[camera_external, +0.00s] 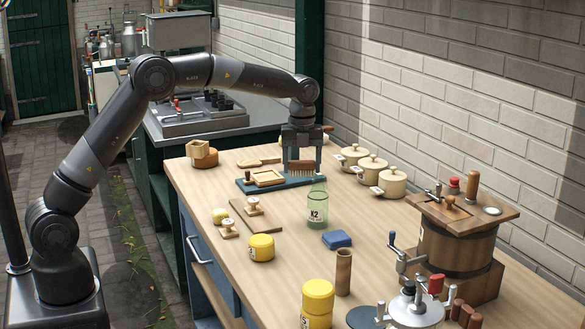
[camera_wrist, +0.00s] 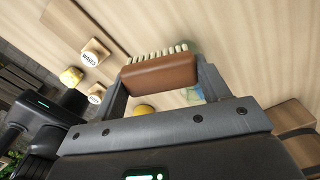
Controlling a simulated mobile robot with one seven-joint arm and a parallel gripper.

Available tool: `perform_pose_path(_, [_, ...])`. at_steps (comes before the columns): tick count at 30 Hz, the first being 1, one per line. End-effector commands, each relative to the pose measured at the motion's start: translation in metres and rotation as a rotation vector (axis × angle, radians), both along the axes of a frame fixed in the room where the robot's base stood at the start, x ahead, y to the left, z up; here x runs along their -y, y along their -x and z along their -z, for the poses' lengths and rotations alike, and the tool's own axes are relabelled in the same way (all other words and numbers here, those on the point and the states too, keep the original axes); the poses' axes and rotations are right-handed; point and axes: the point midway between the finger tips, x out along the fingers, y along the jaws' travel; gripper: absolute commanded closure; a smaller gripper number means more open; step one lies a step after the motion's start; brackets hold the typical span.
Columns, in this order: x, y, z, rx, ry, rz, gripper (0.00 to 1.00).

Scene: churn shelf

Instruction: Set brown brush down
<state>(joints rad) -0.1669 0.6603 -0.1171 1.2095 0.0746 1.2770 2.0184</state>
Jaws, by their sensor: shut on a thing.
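The brown brush (camera_wrist: 160,72) has a brown back and pale bristles. My gripper (camera_wrist: 163,75) is shut on it, with a finger at each end of the brush in the wrist view. In the external view my gripper (camera_external: 301,165) points down over the far part of the wooden table, with the brush (camera_external: 300,167) between its fingers. The brush is above or at the right part of a dark blue-green board (camera_external: 290,183). I cannot tell whether it touches the board.
A small wooden tray (camera_external: 268,178) lies on the board's left part. Cream lidded pots (camera_external: 372,168) stand to the right. A green see-through jar (camera_external: 318,208) stands just in front. A blue block (camera_external: 337,239) and yellow tub (camera_external: 261,247) are nearer. Bare table (camera_external: 375,222) lies right of the jar.

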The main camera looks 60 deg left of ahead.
Motion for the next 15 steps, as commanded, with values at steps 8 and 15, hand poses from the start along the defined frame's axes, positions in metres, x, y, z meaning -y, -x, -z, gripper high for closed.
perform_pose_path(8, [0.001,0.0,0.062,0.0,0.001,-0.001,0.54])
perform_pose_path(15, [0.0,0.0,0.079,-0.001,0.0,-0.003,0.54])
